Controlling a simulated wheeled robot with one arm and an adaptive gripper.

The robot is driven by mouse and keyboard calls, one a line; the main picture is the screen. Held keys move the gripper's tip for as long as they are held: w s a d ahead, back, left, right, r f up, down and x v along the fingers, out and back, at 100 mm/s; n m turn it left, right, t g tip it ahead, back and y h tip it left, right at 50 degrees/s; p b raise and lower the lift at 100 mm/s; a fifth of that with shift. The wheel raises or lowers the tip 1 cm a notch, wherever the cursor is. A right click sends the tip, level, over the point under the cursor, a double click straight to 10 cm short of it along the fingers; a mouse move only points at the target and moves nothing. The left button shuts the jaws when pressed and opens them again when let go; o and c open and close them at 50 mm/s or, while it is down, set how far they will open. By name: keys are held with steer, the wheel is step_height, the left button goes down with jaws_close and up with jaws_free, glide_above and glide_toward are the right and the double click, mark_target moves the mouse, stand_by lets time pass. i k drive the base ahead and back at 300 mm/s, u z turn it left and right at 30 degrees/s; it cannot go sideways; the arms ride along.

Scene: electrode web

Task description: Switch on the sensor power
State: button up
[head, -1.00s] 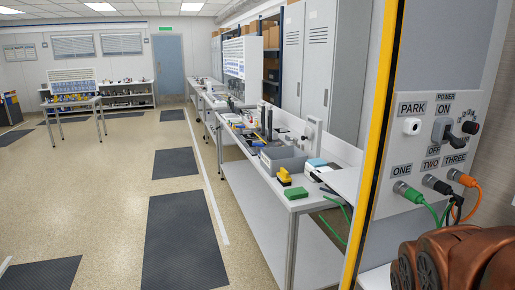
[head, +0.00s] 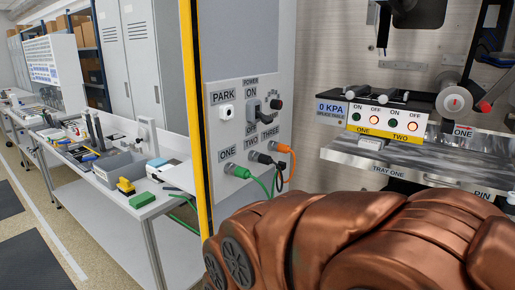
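The grey side panel (head: 240,140) carries a dark power switch (head: 253,106) under the label POWER, with ON beside it and a partly hidden lower label. I cannot tell its position. Below are a green plug (head: 236,170), a black plug (head: 257,158) and an orange plug (head: 280,147) with cables, labelled ONE, TWO, THREE. My copper arm links cover the bottom of the view; my gripper is not in view.
A yellow post (head: 189,110) edges the panel. A cluttered white bench (head: 160,209) stands left.

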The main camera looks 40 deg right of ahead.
mark_target(266, 119)
steer(key=z, duration=1.4)
steer(key=k, duration=0.75)
steer(key=u, duration=0.9)
steer(key=i, duration=0.5)
